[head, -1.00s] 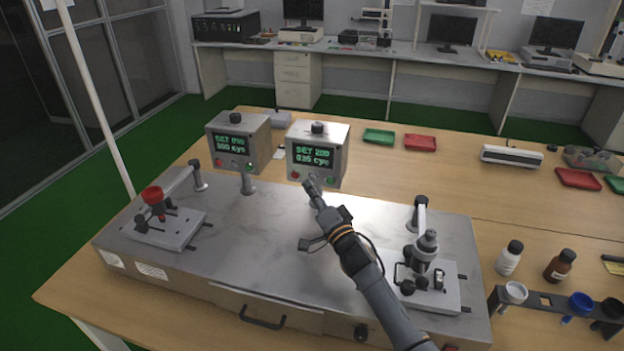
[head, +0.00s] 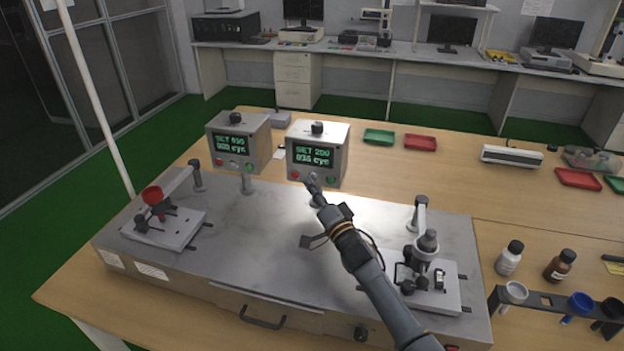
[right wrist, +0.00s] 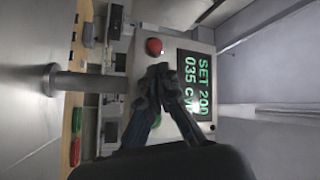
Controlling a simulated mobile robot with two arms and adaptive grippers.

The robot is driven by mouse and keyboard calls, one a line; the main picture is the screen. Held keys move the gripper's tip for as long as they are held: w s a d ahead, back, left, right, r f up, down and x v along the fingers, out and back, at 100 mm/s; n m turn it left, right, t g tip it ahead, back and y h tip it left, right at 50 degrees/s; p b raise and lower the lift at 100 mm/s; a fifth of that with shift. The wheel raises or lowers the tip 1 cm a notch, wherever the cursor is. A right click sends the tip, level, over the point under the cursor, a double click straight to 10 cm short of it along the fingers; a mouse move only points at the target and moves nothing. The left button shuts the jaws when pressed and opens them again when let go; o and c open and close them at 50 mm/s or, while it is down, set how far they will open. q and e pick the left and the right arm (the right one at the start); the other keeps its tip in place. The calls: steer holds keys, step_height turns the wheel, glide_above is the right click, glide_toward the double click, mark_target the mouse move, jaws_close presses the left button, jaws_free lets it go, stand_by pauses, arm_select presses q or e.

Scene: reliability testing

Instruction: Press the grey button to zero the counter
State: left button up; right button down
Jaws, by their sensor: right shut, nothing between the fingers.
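The right counter box (head: 340,140) stands above the steel test bench and its screen (head: 310,156) reads SET 200, 035 cyc. Below the screen are a red button (head: 294,175) on the left and a green button (head: 332,180) on the right. My right gripper (head: 312,181) is shut and empty, its tips at the box's front between these buttons. The grey button is hidden behind the fingertips; I cannot tell whether they touch it. In the right wrist view, the shut fingertips (right wrist: 160,72) lie beside the red button (right wrist: 153,47) and the screen (right wrist: 194,83). My left gripper is out of view.
A second counter box (head: 258,140) stands left of it. Bottles (head: 508,260) and a rack (head: 545,300) stand at the right.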

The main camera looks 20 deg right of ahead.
steer(key=shift+w+d, duration=0.2)
steer(key=shift+w, duration=0.05)
steer(key=shift+s+a, duration=0.1)
stand_by(0.6)
steer(key=shift+s+a+p, duration=0.35)
steer(key=shift+s+p, duration=0.1)
steer(key=shift+s, duration=0.1)
steer(key=s+a+p, duration=0.2)
steer(key=s, duration=0.2)
steer(key=shift+s+a+p, duration=0.1)
steer(key=shift+a+p, duration=0.3)
stand_by(0.6)
